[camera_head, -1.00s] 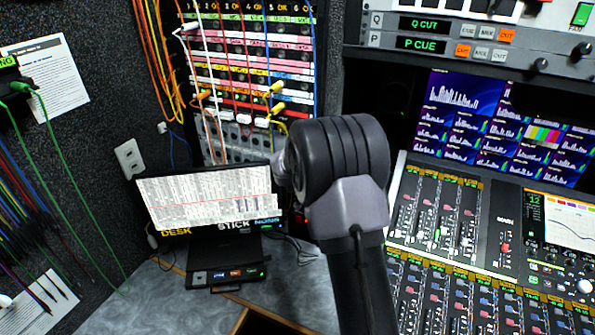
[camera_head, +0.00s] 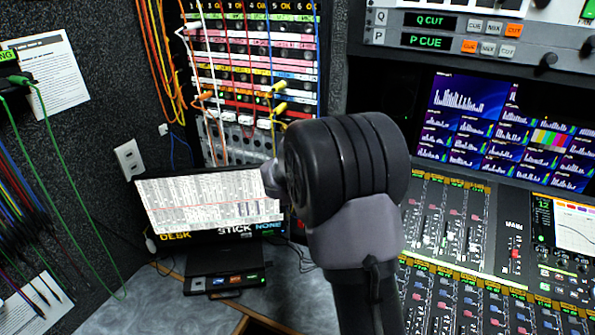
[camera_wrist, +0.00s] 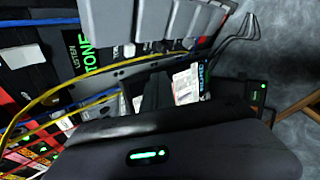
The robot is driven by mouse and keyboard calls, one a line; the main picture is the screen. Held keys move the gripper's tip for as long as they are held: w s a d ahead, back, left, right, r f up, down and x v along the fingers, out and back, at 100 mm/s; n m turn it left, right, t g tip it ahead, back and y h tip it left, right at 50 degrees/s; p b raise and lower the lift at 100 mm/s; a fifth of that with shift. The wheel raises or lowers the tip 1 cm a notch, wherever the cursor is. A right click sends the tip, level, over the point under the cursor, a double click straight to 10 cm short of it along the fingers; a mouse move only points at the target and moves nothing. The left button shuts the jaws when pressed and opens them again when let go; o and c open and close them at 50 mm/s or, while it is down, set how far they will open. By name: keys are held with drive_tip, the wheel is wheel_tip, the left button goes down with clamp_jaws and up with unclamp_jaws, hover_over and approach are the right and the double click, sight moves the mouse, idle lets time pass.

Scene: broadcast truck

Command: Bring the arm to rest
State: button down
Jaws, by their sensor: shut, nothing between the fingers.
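My arm rises from the bottom middle of the head view, its thick black joint in front of the console and bending left. In that view my gripper is hidden behind the joint. In the wrist view the dark housing with a green light fills the bottom, and my gripper (camera_wrist: 155,92) shows as a short dark shape above it, shut and empty. Close beyond it are grey blocks (camera_wrist: 172,20), cables and a small lit label screen (camera_wrist: 187,84). I cannot tell whether anything touches the gripper.
A patch panel (camera_head: 235,77) with several cables stands behind the arm. A tilted screen (camera_head: 212,203) and a small button box (camera_head: 224,281) sit on the grey desk (camera_head: 135,305) at left. A fader console (camera_head: 470,245) lies close on the right. Green cables (camera_head: 75,190) hang at far left.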

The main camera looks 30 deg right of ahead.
drive_tip(key=s+a+r+m+g+b, duration=0.1)
drive_tip(key=s+a+r+m, duration=0.1)
drive_tip(key=s+r+m, duration=0.4)
drive_tip(key=s+a+r+m+b, duration=0.1)
drive_tip(key=s+a+r+m, duration=0.2)
drive_tip(key=s, duration=0.5)
drive_tip(key=s+a+f+m+g+y, duration=0.1)
drive_tip(key=s+a+m+y, duration=0.2)
drive_tip(key=s+a+m, duration=0.2)
drive_tip(key=s+a+f+m+y+b, duration=0.1)
drive_tip(key=s+a+m+y, duration=0.2)
drive_tip(key=s+a, duration=0.8)
drive_tip(key=s+m, duration=0.2)
drive_tip(key=s, duration=0.7)
drive_tip(key=shift+s+a+g+y, duration=0.2)
drive_tip(key=shift+a+g+y, duration=0.2)
